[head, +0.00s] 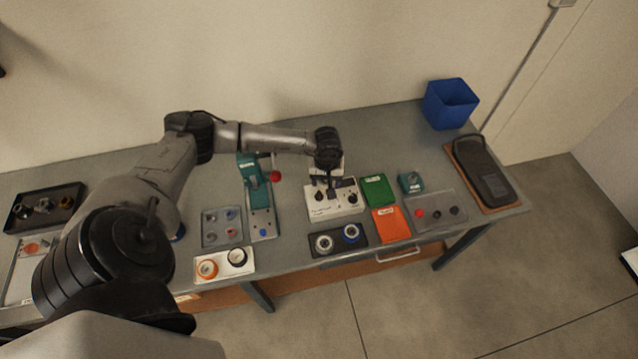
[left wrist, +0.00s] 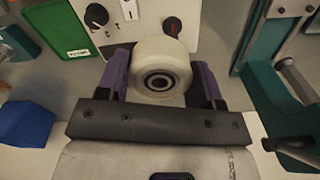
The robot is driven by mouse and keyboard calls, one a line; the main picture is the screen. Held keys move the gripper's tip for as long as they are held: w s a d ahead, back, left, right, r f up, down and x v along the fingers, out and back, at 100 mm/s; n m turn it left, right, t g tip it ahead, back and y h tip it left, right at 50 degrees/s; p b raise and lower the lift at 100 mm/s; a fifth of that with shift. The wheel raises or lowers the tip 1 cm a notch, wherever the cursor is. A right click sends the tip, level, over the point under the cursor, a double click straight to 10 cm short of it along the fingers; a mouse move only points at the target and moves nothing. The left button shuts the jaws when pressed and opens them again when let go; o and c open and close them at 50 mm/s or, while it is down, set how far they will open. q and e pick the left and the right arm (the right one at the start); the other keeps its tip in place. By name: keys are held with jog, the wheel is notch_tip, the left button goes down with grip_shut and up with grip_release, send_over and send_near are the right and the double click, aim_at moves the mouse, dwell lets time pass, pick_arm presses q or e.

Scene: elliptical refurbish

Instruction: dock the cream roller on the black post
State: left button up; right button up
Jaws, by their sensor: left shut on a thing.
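My left gripper (head: 328,185) is over the white control box (head: 335,205). In the left wrist view, its purple fingers (left wrist: 160,76) are shut on the cream roller (left wrist: 160,50), one on each side. The roller has a dark round bearing in its middle, facing the camera. In the head view the roller is hidden or too small to make out. A white tray (head: 224,276) at the front edge holds an orange ring and a dark round piece (head: 237,256); I cannot tell if that piece is the black post. My right gripper is not in view.
A dark tray (head: 338,252) with a pale and a blue-rimmed roller lies in front of the box. A green press (head: 252,172) stands to its left. Green (head: 379,190) and orange (head: 391,224) panels lie to its right. A blue bin (head: 450,105) stands at the back right.

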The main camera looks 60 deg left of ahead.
aim_at(319, 188)
pick_arm(q)
jog(key=shift+s+a+f, duration=0.3)
jog(key=shift+a+f, duration=0.1)
jog(key=shift+a, duration=0.2)
jog(key=shift+s+a+f, duration=0.25)
jog(key=shift+a+f, duration=0.15)
jog(key=shift+a, duration=0.15)
notch_tip(319, 188, down, 3)
jog(key=shift+r+p, duration=0.1)
jog(key=shift+p, duration=0.6)
jog(key=shift+f, duration=0.55)
jog(key=shift+f, duration=0.1)
jog(key=shift+f+b, duration=0.55)
jog(key=shift+b, duration=0.25)
jog(key=o, duration=0.9)
